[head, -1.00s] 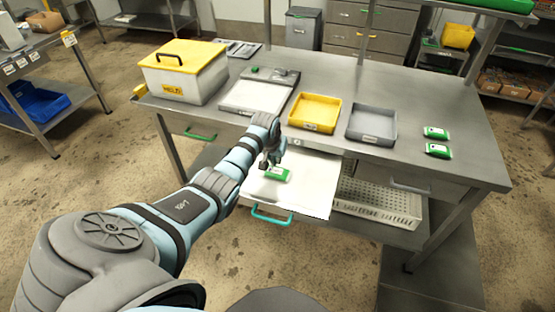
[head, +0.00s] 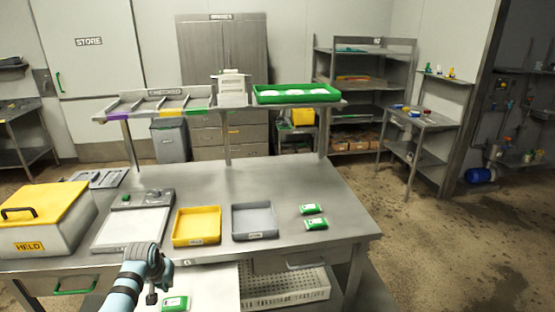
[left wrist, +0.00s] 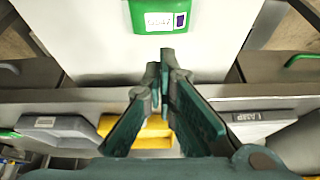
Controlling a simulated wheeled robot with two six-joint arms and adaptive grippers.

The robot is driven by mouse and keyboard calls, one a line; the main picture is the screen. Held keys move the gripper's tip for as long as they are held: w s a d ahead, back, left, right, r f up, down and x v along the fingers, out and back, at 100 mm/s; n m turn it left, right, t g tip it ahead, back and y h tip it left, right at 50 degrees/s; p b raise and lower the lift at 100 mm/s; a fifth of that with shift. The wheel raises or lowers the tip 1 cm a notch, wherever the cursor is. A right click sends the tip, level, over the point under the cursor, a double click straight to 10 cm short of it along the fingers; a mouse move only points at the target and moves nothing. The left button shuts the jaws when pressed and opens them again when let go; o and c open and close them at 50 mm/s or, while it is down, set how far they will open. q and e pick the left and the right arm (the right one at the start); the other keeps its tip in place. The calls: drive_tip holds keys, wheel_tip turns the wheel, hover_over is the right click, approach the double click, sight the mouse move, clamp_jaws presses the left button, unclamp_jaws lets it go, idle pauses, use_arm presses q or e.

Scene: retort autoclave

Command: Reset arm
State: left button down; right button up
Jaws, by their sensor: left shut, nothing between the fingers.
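My right gripper is in neither view.
On the table stand a yellow-lidded box (head: 45,243), a white-topped device (head: 130,228), a yellow tray (head: 197,241) and a grey tray (head: 278,235). Two green packets (head: 316,224) lie at the right. A perforated bin (head: 285,290) sits below. A raised shelf (head: 225,110) crosses behind.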

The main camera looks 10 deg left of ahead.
use_arm(q)
drive_tip(key=s+d+f, duration=0.1)
drive_tip(key=s, duration=0.1)
drive_tip(key=s+d+f+m, duration=0.1)
drive_tip(key=s+d+f, duration=0.1)
drive_tip(key=s+d+f+m, duration=0.1)
drive_tip(key=s+d+f, duration=0.1)
drive_tip(key=s, duration=0.1)
drive_tip(key=shift+d, duration=0.25)
drive_tip(key=s+d+r+m, duration=0.15)
drive_tip(key=s+d, duration=0.25)
drive_tip(key=s, duration=0.5)
drive_tip(key=s+d+r, duration=0.2)
drive_tip(key=s+d, duration=0.2)
drive_tip(key=s, duration=0.5)
drive_tip(key=s+d+r+m, duration=0.1)
drive_tip(key=s+d, duration=0.3)
drive_tip(key=s, duration=0.5)
wheel_tip(320, 180, down, 19)
drive_tip(key=a+g+b, duration=0.1)
drive_tip(key=a+g, duration=0.1)
drive_tip(key=s+a+f+g+b, duration=0.1)
drive_tip(key=s+f+b, duration=0.1)
drive_tip(key=s+f, duration=1.3)
drive_tip(key=shift+f+h, duration=0.4)
drive_tip(key=shift+f, duration=0.15)
drive_tip(key=shift+s+n, duration=0.15)
drive_tip(key=shift+n, duration=0.1)
